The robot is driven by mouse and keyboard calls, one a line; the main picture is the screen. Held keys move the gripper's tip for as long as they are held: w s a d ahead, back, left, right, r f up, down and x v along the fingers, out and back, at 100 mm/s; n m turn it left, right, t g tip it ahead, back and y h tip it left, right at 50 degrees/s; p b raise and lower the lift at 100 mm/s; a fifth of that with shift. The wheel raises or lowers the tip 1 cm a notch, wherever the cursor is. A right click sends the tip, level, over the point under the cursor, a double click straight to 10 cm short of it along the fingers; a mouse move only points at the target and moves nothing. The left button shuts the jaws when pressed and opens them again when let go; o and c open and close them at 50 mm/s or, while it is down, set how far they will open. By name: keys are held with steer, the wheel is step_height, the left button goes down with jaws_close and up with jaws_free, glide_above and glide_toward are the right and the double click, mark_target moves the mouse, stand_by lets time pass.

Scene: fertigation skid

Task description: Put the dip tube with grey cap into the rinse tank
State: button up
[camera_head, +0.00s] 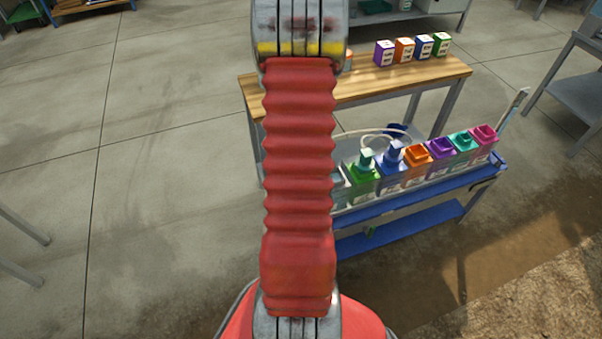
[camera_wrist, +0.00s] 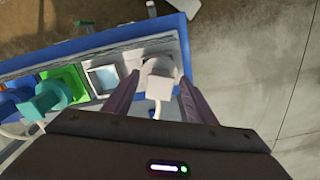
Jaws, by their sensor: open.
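In the wrist view, the dip tube's pale grey cap (camera_wrist: 157,86) stands between the two fingers of my gripper (camera_wrist: 159,78). The gripper is open, with a finger on either side of the cap; I cannot tell whether either touches it. A short pale piece hangs below the cap, and the tube's lower part is hidden. Left of it is a pale tank with a square opening (camera_wrist: 103,76), which looks like the rinse tank. In the head view my arm hides the gripper and grey cap; an edge of a clear tank (camera_head: 339,190) shows beside it.
A green tank (camera_head: 362,186) with a teal-capped tube and a blue tank with a blue-capped tube stand in the row. Orange, purple, teal and pink tanks follow on the blue skid (camera_head: 408,195). A wooden table (camera_head: 365,87) with small boxes stands behind.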

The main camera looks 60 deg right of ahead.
step_height(320, 180, up, 14)
steer(key=shift+f, duration=0.2)
stand_by(0.4)
stand_by(0.6)
steer(key=w+a+r+n+t, duration=0.1)
steer(key=w+a+r+n, duration=0.1)
steer(key=w+a+r, duration=0.35)
steer(key=w+a+r+n+h, duration=0.1)
steer(key=w+a+r+n, duration=0.15)
steer(key=a, duration=0.55)
steer(key=w+a+r+n+t, duration=0.1)
steer(key=w+a+r, duration=0.3)
steer(key=a, duration=0.3)
steer(key=s+a+r+n+t, duration=0.1)
steer(key=a+n, duration=0.1)
steer(key=a, duration=0.6)
steer(key=s+a+r+n+t, duration=0.1)
steer(key=a+r+n, duration=0.1)
steer(key=a, duration=0.6)
steer(key=s+a+r+n+t+y, duration=0.1)
steer(key=s+a+r+n, duration=0.1)
steer(key=a, duration=0.5)
steer(key=shift+a+r+n+t, duration=0.15)
steer(key=shift+a+n+t, duration=0.2)
steer(key=shift+n, duration=0.4)
